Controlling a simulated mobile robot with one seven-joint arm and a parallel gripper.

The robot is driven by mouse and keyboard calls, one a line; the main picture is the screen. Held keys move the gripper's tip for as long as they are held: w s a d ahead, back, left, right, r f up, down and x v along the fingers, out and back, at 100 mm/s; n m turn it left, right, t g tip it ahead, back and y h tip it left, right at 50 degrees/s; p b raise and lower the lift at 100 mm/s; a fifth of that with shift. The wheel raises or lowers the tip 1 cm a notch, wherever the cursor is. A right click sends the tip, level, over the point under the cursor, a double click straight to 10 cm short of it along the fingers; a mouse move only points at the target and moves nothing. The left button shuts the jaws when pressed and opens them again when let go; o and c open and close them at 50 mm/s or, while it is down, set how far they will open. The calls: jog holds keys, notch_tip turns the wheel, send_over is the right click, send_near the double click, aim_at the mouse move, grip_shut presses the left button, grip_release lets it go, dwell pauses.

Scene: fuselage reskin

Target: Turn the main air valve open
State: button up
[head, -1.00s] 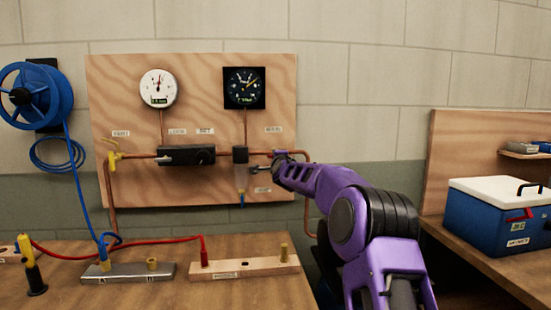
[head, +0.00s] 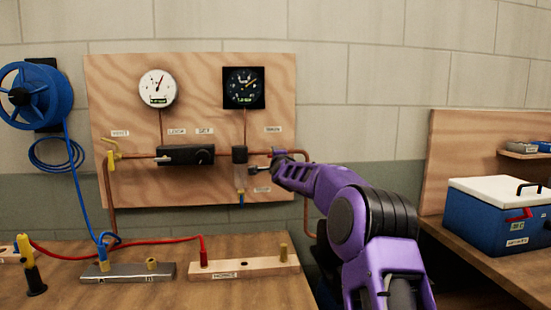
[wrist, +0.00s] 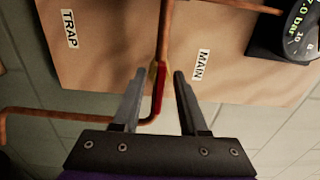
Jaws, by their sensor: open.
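The main air valve's red handle (wrist: 158,92) shows in the wrist view, by the MAIN label (wrist: 200,65). It lies about in line with the copper pipe (wrist: 166,35), with a brassy valve body beside its upper end. My gripper (wrist: 157,73) is open, with one finger on each side of the handle and visible gaps. In the head view my gripper (head: 268,162) is at the right part of the wooden panel (head: 200,90), below the MAIN label (head: 272,129). It hides most of the valve there.
A white gauge (head: 157,89) and a black gauge (head: 244,88) hang above the pipe. A black regulator block (head: 186,155), a clear-bowled trap (head: 240,175) and a yellow vent lever (head: 112,148) stand left of my gripper. The bench (head: 180,292) is below.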

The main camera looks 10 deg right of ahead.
jog(key=shift+s, duration=0.15)
jog(key=s, duration=1.7)
jog(key=shift+b, duration=0.4)
jog(key=shift+s, duration=0.1)
